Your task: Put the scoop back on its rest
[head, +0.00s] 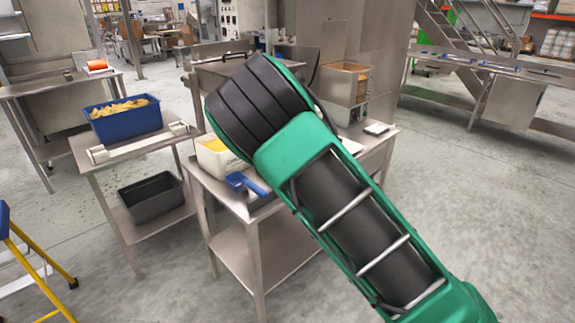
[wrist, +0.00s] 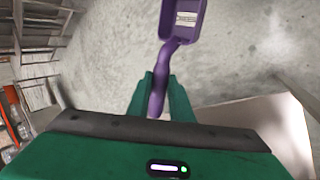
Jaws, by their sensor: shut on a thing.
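My gripper (wrist: 161,80) is shut on the handle of a purple scoop (wrist: 182,22) in the wrist view. The scoop's bowl points away from the fingers, with a small pale label inside it. Grey floor shows behind it. In the head view my green and black arm hides the gripper and the held scoop. A blue scoop (head: 238,181) shows in the head view at the front of the middle steel table, beside the arm. I cannot pick out a scoop rest for certain.
The middle steel table (head: 232,205) also bears a white tub (head: 215,163) with yellow contents and a steel weigher (head: 343,92). A left table holds a blue crate (head: 125,120); a grey bin (head: 151,198) sits below. A yellow stepladder (head: 40,262) stands front left. Floor at right is clear.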

